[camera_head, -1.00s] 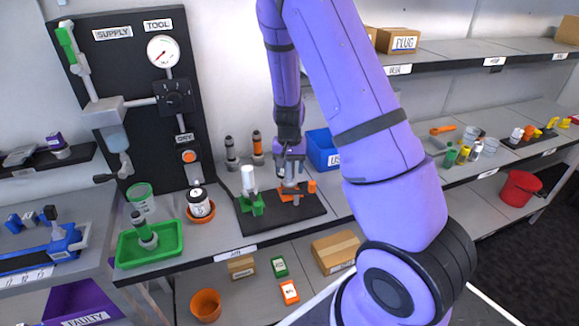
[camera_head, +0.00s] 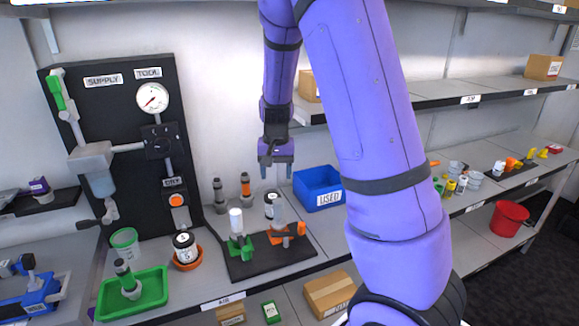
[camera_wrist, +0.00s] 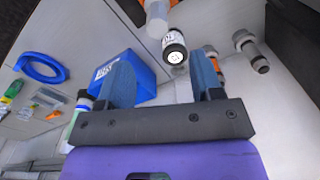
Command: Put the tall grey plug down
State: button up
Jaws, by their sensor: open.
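A tall grey, somewhat translucent cylinder, which I take to be the tall grey plug (camera_head: 279,211), stands upright in the orange clamp (camera_head: 291,232) on the dark mat (camera_head: 262,262). It also shows at the top of the wrist view (camera_wrist: 157,17), partly cut off. My gripper (camera_head: 276,174) is open and empty above and slightly behind the clamp, apart from the plug. Its two blue-grey fingers are spread in the wrist view (camera_wrist: 163,78), with nothing between them.
A white cylinder (camera_head: 236,220) stands in a green clamp to the left. A dark labelled bottle (camera_head: 269,206) and two banded fittings (camera_head: 245,187) are behind. The blue USED bin (camera_head: 320,199) is to the right. A green tray (camera_head: 152,285) lies left.

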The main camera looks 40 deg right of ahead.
jog(key=s+a+r+n+t+y, duration=0.1)
jog(key=s+a+r+n+t, duration=0.15)
jog(key=s+a+r, duration=0.45)
jog(key=s+a+r+n+t, duration=0.1)
jog(key=s+a+r+n, duration=0.2)
jog(key=s+r, duration=0.8)
jog(key=s+a+r+n+t+h, duration=0.1)
jog(key=s+a+r+n, duration=0.1)
jog(key=s, duration=0.6)
jog(key=shift+r, duration=0.4)
jog(key=shift+a+t, duration=0.1)
jog(key=shift+t, duration=0.15)
